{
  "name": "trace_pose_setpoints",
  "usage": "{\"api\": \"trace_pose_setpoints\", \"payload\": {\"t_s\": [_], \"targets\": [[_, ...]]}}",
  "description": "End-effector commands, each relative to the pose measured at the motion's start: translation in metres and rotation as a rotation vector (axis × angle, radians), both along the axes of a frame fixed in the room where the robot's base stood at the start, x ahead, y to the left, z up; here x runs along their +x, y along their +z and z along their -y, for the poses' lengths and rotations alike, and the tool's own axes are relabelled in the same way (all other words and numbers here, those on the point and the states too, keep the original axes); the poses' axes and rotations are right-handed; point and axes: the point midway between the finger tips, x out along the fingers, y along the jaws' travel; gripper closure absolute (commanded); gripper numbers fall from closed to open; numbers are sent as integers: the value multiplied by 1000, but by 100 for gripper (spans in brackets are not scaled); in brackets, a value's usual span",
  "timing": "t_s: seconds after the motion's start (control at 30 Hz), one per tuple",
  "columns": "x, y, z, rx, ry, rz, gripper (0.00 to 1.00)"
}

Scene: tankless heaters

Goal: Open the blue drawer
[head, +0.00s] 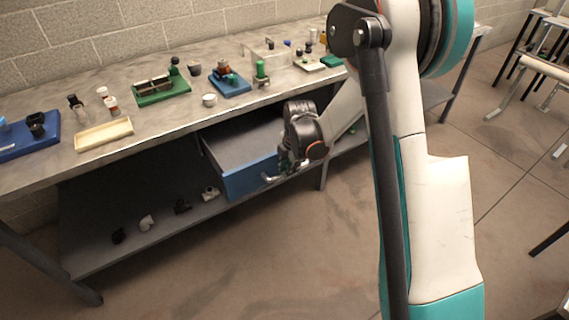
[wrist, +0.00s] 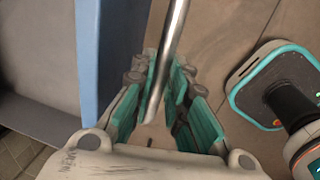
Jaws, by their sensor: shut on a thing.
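The blue drawer (head: 250,178) hangs under the workbench top and stands pulled out, its grey inside showing from above. Its metal bar handle (head: 270,179) is on the blue front. My gripper (head: 287,168) is at the right part of the drawer front, shut on the handle. In the wrist view the handle (wrist: 166,68) runs between the teal-padded fingers of my gripper (wrist: 160,95), and the blue drawer front (wrist: 112,55) is to the left. My gripper hides the right end of the handle in the head view.
The workbench top (head: 60,167) carries trays, bottles and small parts, including a green tray (head: 162,98) and a cream tray (head: 104,135). A lower shelf (head: 150,240) holds several small fittings. The floor (head: 270,260) in front of the drawer is clear.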

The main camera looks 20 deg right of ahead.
Motion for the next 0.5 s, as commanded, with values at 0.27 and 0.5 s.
{"api": "trace_pose_setpoints", "payload": {"t_s": [0.27,0.5], "targets": [[-25,1,8,0,0,1,100],[-25,1,8,0,0,1,100]]}}
